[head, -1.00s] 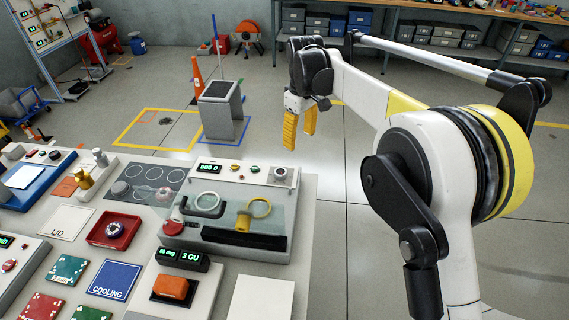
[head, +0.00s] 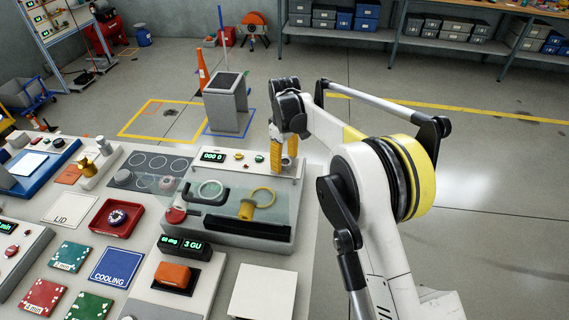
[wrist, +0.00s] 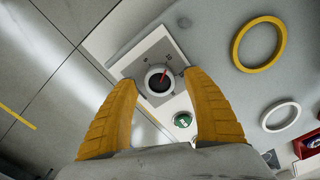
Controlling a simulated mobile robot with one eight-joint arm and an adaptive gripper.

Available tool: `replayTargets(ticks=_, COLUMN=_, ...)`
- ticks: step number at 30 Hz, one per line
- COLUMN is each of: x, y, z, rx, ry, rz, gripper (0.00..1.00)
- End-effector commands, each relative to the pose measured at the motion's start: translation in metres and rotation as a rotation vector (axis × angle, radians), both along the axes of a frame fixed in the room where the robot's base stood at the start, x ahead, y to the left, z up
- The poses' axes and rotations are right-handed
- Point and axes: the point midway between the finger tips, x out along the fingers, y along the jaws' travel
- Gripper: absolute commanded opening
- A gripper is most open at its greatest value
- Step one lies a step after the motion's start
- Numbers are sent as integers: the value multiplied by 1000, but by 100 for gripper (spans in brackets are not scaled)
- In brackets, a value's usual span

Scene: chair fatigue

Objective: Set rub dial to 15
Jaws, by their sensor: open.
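The machine's display (head: 213,156) shows green digits that look like zeros.
A green button (wrist: 182,121) is close to the right finger in the wrist view. Cards, trays and an orange block (head: 173,275) fill the bench. Open floor is to the right.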

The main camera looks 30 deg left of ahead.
Motion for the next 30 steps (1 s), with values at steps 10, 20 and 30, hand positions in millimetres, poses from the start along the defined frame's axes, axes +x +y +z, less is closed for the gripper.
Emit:
replayTargets(ticks=10, x=0, y=0, z=-5, rx=0, ry=0, rz=0, gripper=59)
replayTargets(ticks=20, x=0, y=0, z=-5, rx=0, ry=0, rz=-2, gripper=5)
replayTargets(ticks=30, x=0, y=0, z=-5, rx=0, ry=0, rz=-99, gripper=5)
